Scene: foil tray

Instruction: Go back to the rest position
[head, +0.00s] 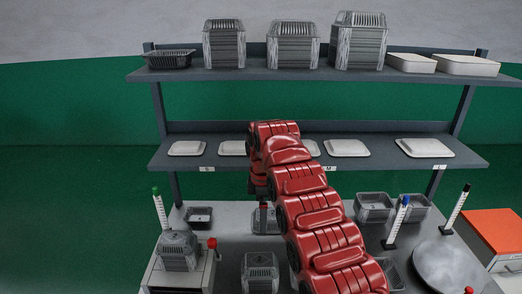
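My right arm (325,225), red and segmented, comes in from the lower right. It rises across the middle of the head view and bends down in front of the middle shelf. A dark part (258,187) shows at its far end; I cannot make out fingers or whether anything is held. My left arm and gripper are not in view. A foil tray (178,248) sits on a white box-like stand (207,272) at the left of the worktable. Another foil tray (260,270) stands at the front middle, and one more (266,221) is partly hidden behind the arm.
A shelf rack (310,128) stands behind, with white lids (347,148) on its middle level and foil tray stacks (293,48) above. More trays (374,205) and thin posts (398,222) stand at right near a round grey disc (447,264). An orange-topped cabinet (494,229) is far right.

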